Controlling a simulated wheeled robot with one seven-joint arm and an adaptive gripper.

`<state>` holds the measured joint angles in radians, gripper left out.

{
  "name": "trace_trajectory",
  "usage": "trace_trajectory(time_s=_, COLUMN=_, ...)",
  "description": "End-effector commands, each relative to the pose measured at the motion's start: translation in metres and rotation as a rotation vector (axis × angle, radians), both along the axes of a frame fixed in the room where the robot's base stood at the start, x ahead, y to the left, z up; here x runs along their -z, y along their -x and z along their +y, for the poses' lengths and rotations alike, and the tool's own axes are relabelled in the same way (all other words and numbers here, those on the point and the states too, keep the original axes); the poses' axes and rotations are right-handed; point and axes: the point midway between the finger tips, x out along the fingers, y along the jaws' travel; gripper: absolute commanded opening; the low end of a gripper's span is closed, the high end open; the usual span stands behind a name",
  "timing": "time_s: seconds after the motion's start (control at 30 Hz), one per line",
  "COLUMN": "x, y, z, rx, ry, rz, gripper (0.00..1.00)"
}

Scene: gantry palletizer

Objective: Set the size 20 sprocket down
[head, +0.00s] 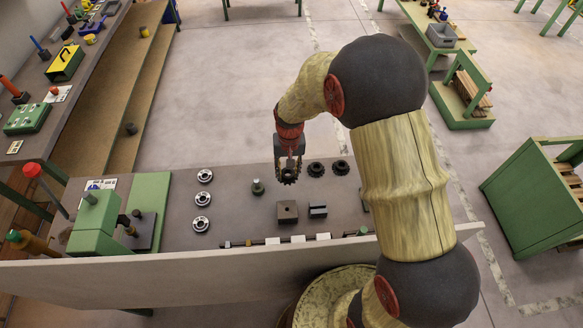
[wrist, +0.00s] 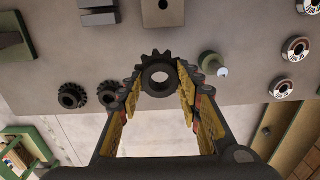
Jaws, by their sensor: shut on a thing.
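My gripper (head: 289,166) is shut on a dark toothed sprocket (head: 289,177) with a round centre hole. The sprocket also shows between the fingertips in the wrist view (wrist: 159,54). It lies over the workbench (head: 240,220) near the far edge. It looks larger than the loose sprockets in the wrist view, and I cannot tell how high it is above the top. Two more dark sprockets rest on the bench to its right in the head view, a nearer one (head: 316,169) and a farther one (head: 340,167). No size marking is readable on any of them.
A green post (head: 258,187) stands close left of the gripper. Three ringed parts (head: 203,198) line the bench's left. A holed block (head: 287,211) and a dark slotted block (head: 318,210) lie nearer. A green press (head: 98,215) stands far left. A pale panel (head: 200,275) borders the front.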

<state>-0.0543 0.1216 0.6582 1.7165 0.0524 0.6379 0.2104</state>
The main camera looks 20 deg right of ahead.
Motion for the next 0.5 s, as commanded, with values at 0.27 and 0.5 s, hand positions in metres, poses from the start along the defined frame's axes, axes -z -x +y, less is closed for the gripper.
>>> trace_trajectory(time_s=0.27, x=0.035, y=-0.050, z=-0.022, rx=0.001, ry=0.000, rz=0.003, gripper=0.04)
trace_trajectory(time_s=0.5, x=0.066, y=-0.074, z=-0.032, rx=-0.001, ry=0.000, rz=0.000, gripper=0.04)
